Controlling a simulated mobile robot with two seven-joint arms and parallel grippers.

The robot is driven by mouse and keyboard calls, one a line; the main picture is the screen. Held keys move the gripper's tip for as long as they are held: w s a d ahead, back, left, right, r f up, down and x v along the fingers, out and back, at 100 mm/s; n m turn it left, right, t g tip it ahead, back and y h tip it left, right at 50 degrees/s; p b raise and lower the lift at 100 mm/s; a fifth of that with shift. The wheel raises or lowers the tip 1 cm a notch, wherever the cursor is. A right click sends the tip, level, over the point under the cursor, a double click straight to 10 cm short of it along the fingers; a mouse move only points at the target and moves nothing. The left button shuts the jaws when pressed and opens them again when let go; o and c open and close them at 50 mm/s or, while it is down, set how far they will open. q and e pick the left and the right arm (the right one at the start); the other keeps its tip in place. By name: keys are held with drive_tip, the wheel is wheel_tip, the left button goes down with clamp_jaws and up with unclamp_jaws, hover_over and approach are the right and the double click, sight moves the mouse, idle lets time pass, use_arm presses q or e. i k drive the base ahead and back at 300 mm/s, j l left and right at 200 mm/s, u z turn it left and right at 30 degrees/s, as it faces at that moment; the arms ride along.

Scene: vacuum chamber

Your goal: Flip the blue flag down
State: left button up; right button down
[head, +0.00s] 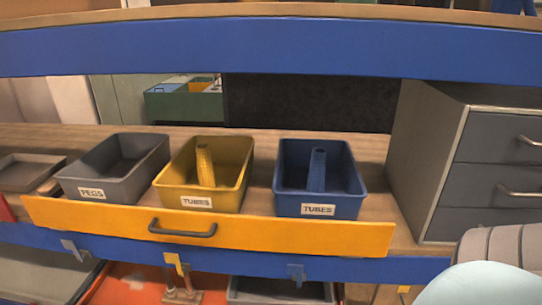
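The blue flag (297,273) is a small tab on the front of the lower blue shelf beam (235,261), below the blue bin. It stands out against the beam only a little, and I cannot tell its exact angle. A grey flag (74,249) and a yellow flag (176,262) sit on the same beam to its left. Neither of my grippers shows in the head view.
A yellow drawer front (290,234) with a dark handle is just above the beam. Behind it stand a grey PEGS bin (80,192), a yellow TUBES bin (166,193) and a blue TUBES bin (283,204). A drawer cabinet (498,173) is at right.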

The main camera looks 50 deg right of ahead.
sight(297, 270)
drive_tip(key=z, duration=1.6)
